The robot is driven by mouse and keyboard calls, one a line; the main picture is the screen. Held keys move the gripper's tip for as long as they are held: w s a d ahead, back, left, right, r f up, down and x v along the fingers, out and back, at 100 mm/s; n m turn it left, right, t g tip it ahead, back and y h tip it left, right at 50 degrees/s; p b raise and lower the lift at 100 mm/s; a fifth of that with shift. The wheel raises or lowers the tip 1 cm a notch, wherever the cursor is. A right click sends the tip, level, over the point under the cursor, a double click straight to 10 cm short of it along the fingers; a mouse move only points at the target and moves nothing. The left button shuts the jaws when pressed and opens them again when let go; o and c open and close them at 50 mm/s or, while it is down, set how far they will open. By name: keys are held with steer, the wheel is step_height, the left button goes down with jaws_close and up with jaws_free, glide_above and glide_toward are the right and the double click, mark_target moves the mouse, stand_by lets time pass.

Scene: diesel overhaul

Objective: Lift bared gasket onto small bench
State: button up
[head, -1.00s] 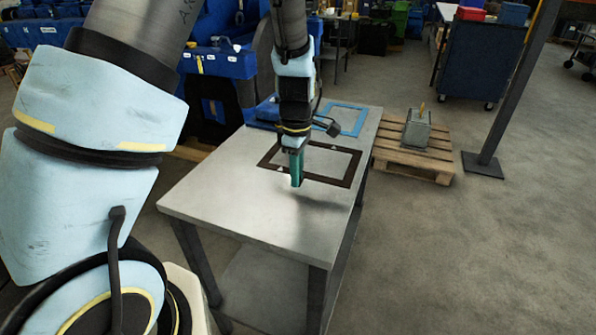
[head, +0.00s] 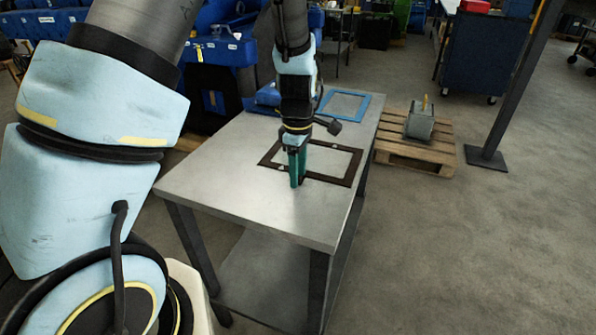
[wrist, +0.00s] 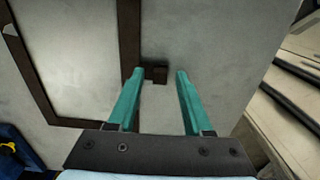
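A dark brown rectangular gasket (head: 345,180) lies flat on the grey metal bench (head: 230,185). In the wrist view, one side of the gasket (wrist: 129,35) runs beside the left finger, and a small dark tab (wrist: 157,74) sticks out from it. My gripper (head: 297,182) points down at the near edge of the gasket, low over the bench top. In the wrist view my gripper (wrist: 157,82) is open, with the tab between or just beyond its two green fingertips. Whether the fingers touch the tab or the bench is unclear.
A blue rectangular frame (head: 358,116) lies at the far end of the bench, with a blue object (head: 268,97) beside it. A wooden pallet (head: 440,153) with a grey metal block (head: 420,126) stands right of the bench. A dark post (head: 510,95) rises farther right. The near bench top is clear.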

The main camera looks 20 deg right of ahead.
steer(key=shift+o, duration=0.2)
steer(key=shift+r, duration=0.15)
step_height(320, 180, up, 11)
steer(key=b, duration=0.2)
steer(key=s+a+f+m+t, duration=0.1)
steer(key=a+m, duration=0.9)
steer(key=a, duration=1.8)
steer(key=shift+s+f+t, duration=0.15)
steer(key=shift+s+t, duration=0.15)
steer(key=shift+s, duration=0.15)
